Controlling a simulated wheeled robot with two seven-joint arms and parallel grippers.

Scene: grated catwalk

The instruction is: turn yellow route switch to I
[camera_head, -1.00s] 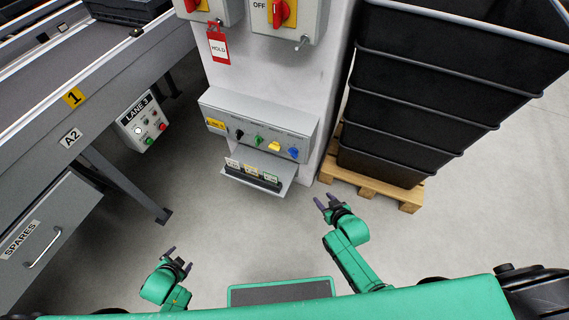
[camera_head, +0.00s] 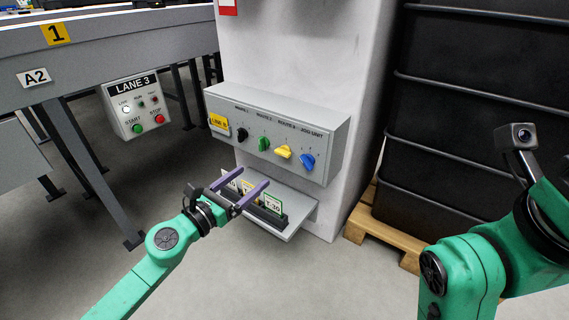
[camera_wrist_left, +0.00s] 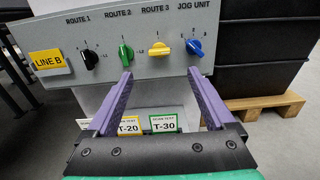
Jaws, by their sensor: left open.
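The yellow route switch (camera_head: 283,152) is on the grey sloped panel (camera_head: 330,158), under the ROUTE 3 label. It also shows in the left wrist view (camera_wrist_left: 159,49), where its handle lies nearly level. Its small position marks are too blurred to read surely. My left gripper (camera_head: 247,178) is open, with its purple fingers apart and empty. It is in front of and below the switches, not touching the yellow one. In the left wrist view the fingertips (camera_wrist_left: 159,73) stand either side of and below the yellow switch. My right arm is at the right; its jaws are not clear.
A black switch (camera_head: 242,134) and a green switch (camera_head: 263,144) sit left of the yellow one, a blue switch (camera_head: 307,161) close at its right. A card shelf (camera_head: 300,216) juts out below the panel. Black crates (camera_head: 450,130) stand at the right on a pallet (camera_head: 372,222).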

